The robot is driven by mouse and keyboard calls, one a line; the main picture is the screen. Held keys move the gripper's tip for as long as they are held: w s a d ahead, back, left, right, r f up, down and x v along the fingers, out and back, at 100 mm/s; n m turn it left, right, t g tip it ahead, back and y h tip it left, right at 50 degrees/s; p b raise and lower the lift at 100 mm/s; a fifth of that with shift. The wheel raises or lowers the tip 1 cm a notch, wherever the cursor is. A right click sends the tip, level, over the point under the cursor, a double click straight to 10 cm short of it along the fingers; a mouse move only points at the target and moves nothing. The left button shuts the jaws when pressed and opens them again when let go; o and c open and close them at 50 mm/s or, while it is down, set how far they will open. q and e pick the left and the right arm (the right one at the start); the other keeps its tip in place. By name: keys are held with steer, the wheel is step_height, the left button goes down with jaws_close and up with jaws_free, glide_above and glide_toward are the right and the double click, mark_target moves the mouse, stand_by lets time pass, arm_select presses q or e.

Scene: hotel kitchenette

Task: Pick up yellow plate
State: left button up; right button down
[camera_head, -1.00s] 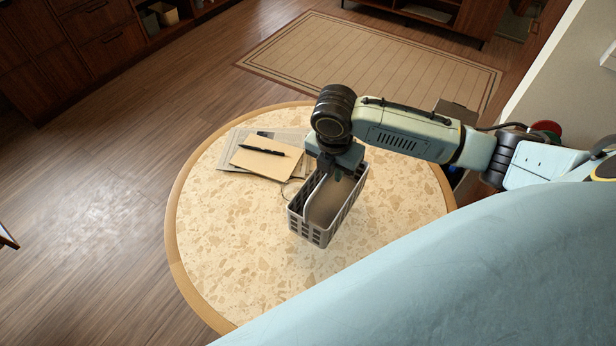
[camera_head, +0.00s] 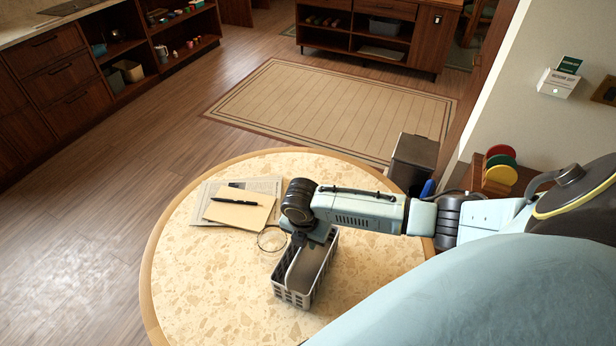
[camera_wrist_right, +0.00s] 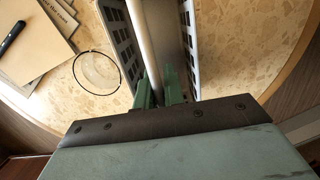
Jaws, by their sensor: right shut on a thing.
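A yellow plate (camera_head: 499,175) stands on edge at the right of the head view, in front of a green plate (camera_head: 501,160) and a red plate (camera_head: 500,151). My right gripper (camera_head: 302,240) is well to the left of it, over a grey basket (camera_head: 291,293) on the round table. It is shut on the upper edge of a thin grey-brown slab (camera_head: 309,265) standing in the basket. The right wrist view shows my green fingers (camera_wrist_right: 158,92) at the slab's pale edge (camera_wrist_right: 144,35). The lower part of the slab is hidden by the basket. My left gripper is out of view.
The round table (camera_head: 210,300) also bears a notebook (camera_head: 240,209), a black pen (camera_head: 233,201), newspapers (camera_head: 262,184) and a round glass (camera_head: 271,239). A dark bin (camera_head: 413,163) stands behind the table. The table's front left is clear.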

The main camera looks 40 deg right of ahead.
steer(key=c, duration=1.8)
jaws_free()
steer(key=shift+f, duration=0.1)
steer(key=shift+c, duration=0.2)
steer(key=o, duration=0.3)
steer(key=shift+o, duration=0.2)
